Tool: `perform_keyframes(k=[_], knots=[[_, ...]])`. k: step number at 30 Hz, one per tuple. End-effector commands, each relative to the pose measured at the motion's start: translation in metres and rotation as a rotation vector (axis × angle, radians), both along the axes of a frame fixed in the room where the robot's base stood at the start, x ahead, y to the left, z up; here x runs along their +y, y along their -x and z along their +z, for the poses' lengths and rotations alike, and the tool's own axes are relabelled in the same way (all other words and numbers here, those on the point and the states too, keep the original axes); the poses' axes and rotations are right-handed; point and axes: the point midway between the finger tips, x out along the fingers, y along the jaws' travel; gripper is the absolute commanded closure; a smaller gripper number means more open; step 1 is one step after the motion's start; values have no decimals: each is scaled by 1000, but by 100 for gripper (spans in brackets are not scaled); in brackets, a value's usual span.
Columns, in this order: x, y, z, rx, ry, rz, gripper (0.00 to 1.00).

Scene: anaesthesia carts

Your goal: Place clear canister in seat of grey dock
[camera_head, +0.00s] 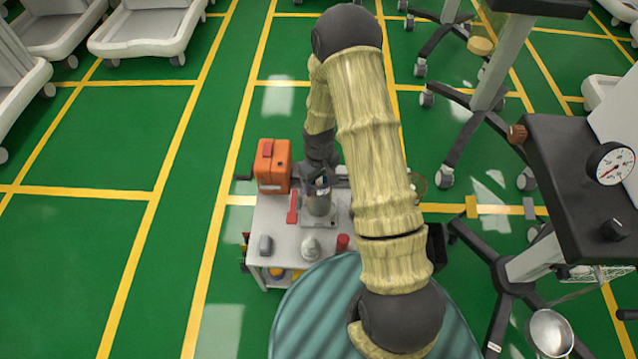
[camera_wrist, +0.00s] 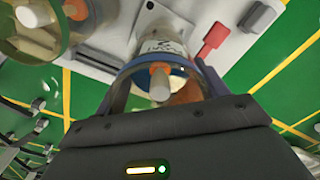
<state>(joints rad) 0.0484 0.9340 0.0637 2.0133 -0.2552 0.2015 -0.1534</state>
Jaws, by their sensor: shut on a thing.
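My gripper (camera_head: 319,178) points down over the cart and is shut on the clear canister (camera_head: 318,204). In the wrist view the canister shows a blue rim (camera_wrist: 163,69), a pale central stem with orange around it, and a printed white side. My gripper's dark body fills the bottom of that view. The grey dock (camera_head: 309,222) is a light plate on the cart top. The canister stands roughly upright over it. My arm and the canister hide the seat, and I cannot tell whether the canister's bottom touches it.
An orange case (camera_head: 272,168) stands at the cart's back left. A grey block (camera_head: 265,245), a pale rounded item (camera_head: 311,248) and a red cylinder (camera_head: 342,242) are along the front. Another clear vessel (camera_wrist: 35,25) is close by.

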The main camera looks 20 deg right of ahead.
Motion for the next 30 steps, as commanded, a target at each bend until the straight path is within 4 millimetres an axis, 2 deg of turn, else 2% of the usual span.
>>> perform_keyframes(k=[1, 3, 15, 16, 18, 19, 30], knots=[[0, 0, -10, 2, 0, 0, 75], [0, 0, -16, 0, 0, 0, 75], [0, 0, -20, 0, 0, 0, 75], [0, 0, -20, 0, 0, 0, 24], [0, 0, -20, 0, 0, 0, 10], [0, 0, -20, 0, 0, 0, 6], [-2, 0, -14, -1, 1, -3, 6]])
